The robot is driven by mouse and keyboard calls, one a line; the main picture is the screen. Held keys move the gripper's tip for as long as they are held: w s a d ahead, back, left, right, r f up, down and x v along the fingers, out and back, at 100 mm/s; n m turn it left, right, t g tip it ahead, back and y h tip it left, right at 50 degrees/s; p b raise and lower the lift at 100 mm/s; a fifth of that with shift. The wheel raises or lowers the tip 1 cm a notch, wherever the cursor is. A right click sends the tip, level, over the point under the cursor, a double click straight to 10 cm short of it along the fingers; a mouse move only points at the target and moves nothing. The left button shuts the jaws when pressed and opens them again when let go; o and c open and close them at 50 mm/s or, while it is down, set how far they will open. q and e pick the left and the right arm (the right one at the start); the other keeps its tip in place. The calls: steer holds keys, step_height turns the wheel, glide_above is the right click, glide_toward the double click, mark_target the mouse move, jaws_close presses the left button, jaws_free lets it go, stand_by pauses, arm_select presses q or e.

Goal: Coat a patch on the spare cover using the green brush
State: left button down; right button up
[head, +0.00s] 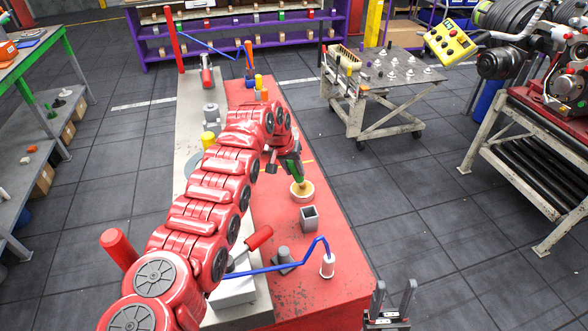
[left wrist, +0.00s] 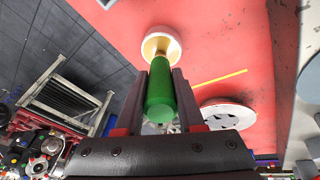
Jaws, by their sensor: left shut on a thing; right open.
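The green brush (head: 292,169) is held by its handle in my left gripper (head: 284,155), over the red bench. In the left wrist view its green handle (left wrist: 161,95) sits between the two fingers. Its lower end is in or just over a round tan dish (head: 307,195); I cannot tell if it touches. The dish also shows in the left wrist view (left wrist: 170,38). A pale disc with dark marks (left wrist: 218,113), possibly the spare cover, lies on the red surface there. My arm hides much of the bench. My right gripper (head: 390,306) is open and empty at the bottom.
A square grey cup (head: 309,218) stands near the dish. A blue bent rod (head: 290,266) and a white cylinder (head: 327,265) are nearer on the bench. A yellow line (left wrist: 220,77) marks the red top. A cart (head: 385,85) stands at the back right.

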arm_select(q)
steer(key=shift+w+r, duration=0.1)
steer(key=shift+r, duration=3.35)
